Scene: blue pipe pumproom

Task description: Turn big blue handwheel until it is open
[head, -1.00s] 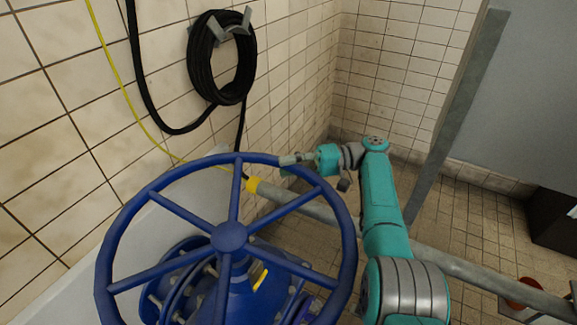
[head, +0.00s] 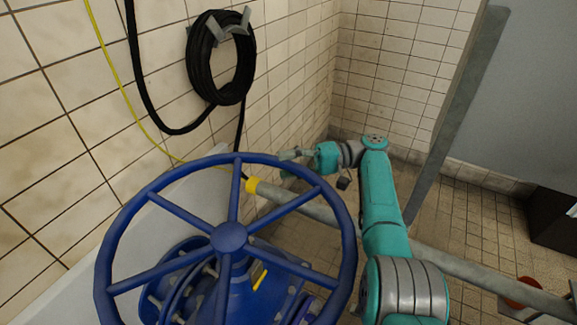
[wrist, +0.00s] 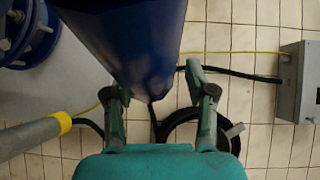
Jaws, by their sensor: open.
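The big blue handwheel (head: 229,238) lies face up in the lower left of the head view, with a hub, several spokes and a round rim. My gripper (head: 287,163) is at the far right part of the rim, with its fingers pointing left. In the wrist view, my gripper (wrist: 160,98) is open, with one finger on each side. The blue rim (wrist: 130,40) looms large from the top and reaches between the fingers. A gap shows beside each finger, and I cannot tell whether either touches the rim.
A blue valve body (head: 235,290) stands under the wheel. A grey pipe with a yellow collar (head: 252,185) runs to the lower right. A coiled black hose (head: 221,57) hangs on the tiled wall. A grey box (wrist: 300,82) shows at right in the wrist view.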

